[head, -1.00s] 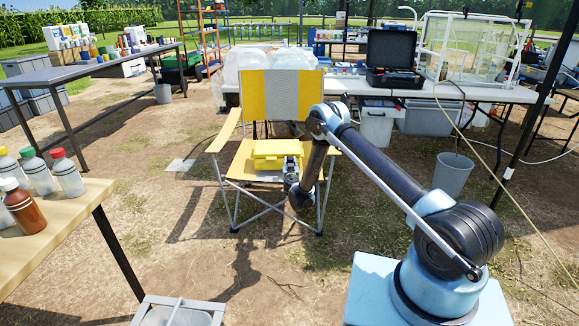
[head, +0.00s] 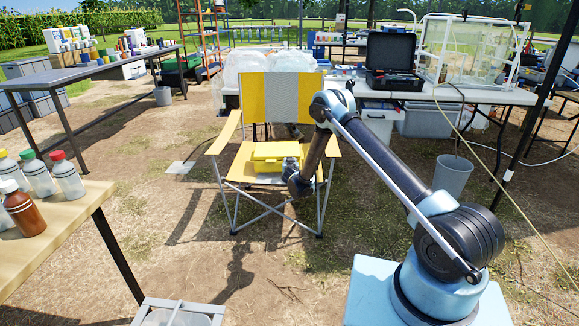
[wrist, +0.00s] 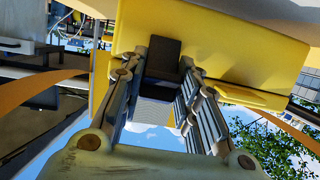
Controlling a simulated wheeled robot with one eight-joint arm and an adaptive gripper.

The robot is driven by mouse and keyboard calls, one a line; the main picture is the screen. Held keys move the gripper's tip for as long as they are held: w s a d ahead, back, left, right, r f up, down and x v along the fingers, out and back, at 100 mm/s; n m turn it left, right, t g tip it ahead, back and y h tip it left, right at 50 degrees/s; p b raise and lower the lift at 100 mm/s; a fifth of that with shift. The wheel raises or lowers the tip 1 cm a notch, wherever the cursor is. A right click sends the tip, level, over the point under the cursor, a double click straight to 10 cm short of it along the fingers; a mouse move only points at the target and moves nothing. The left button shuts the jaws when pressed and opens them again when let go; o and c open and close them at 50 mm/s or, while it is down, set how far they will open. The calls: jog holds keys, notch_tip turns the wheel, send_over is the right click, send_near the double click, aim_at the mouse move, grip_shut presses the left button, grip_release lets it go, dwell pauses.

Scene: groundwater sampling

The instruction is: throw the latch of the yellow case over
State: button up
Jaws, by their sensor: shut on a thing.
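The yellow case (head: 268,157) sits on the seat of a yellow and grey folding chair and looks closed. My gripper (head: 290,163) is at its front right side. In the wrist view the case (wrist: 225,50) fills the top, and my gripper's two fingers (wrist: 161,72) reach up to it. They are shut on a small dark block on the case's face, the latch (wrist: 164,52). The fingertips hide the sides of the latch. In the head view my wrist hides the latch, so its exact angle cannot be told there.
The chair (head: 238,140) has armrests on both sides of the case, and my forearm passes over its right one. A wooden table with bottles (head: 60,225) stands at the left front. A white table (head: 480,92) with an open black case is behind.

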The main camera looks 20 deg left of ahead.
jog(key=o, duration=1.1)
jog(key=shift+c, duration=0.2)
jog(key=shift+s, duration=0.1)
jog(key=v, duration=0.7)
jog(key=shift+s, duration=0.2)
